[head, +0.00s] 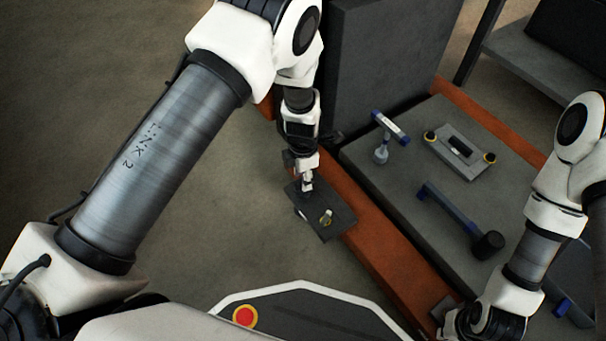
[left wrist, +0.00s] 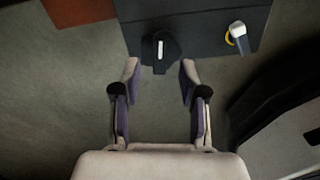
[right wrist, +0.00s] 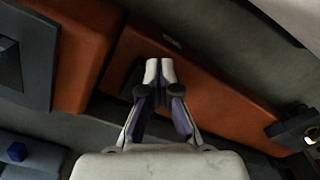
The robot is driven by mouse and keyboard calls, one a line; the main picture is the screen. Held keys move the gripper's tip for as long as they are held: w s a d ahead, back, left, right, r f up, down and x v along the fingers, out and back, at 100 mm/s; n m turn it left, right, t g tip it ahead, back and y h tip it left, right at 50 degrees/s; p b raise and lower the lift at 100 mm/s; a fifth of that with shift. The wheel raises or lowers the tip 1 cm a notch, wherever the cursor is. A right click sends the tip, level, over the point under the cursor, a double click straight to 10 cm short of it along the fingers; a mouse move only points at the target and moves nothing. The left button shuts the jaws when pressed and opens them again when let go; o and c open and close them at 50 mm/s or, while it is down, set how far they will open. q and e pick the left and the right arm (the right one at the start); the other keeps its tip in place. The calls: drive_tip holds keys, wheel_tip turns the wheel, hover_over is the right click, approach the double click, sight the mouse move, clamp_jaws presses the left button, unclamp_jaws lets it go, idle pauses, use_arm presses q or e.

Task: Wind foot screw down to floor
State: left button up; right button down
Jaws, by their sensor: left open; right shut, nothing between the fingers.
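A dark knob with a white mark (left wrist: 161,48), which looks like the foot screw head, sits at the edge of a dark plate (left wrist: 200,15) in the left wrist view. In the head view the plate (head: 337,228) juts out beside the orange rail. My left gripper (left wrist: 160,68) is open and empty, its fingertips either side of the line to the knob and just short of it in the picture. In the head view it (head: 306,186) hides the knob. The screw's lower end and its gap to the floor are hidden. My right gripper (right wrist: 160,70) is shut and empty over the orange rail.
A yellow-ringed metal piece (head: 326,217) is on the plate. The orange rail (head: 385,250) borders a grey deck holding a blue-and-white T-shaped tool (head: 390,127), a mallet (head: 455,218) and a plate with yellow knobs (head: 460,150). A tall dark block (head: 375,60) stands behind. Floor at left is clear.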

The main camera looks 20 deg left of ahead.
use_arm(q)
drive_tip(key=shift+f+b, duration=0.85)
drive_tip(key=shift+f, duration=0.65)
use_arm(e)
drive_tip(key=shift+f, duration=0.9)
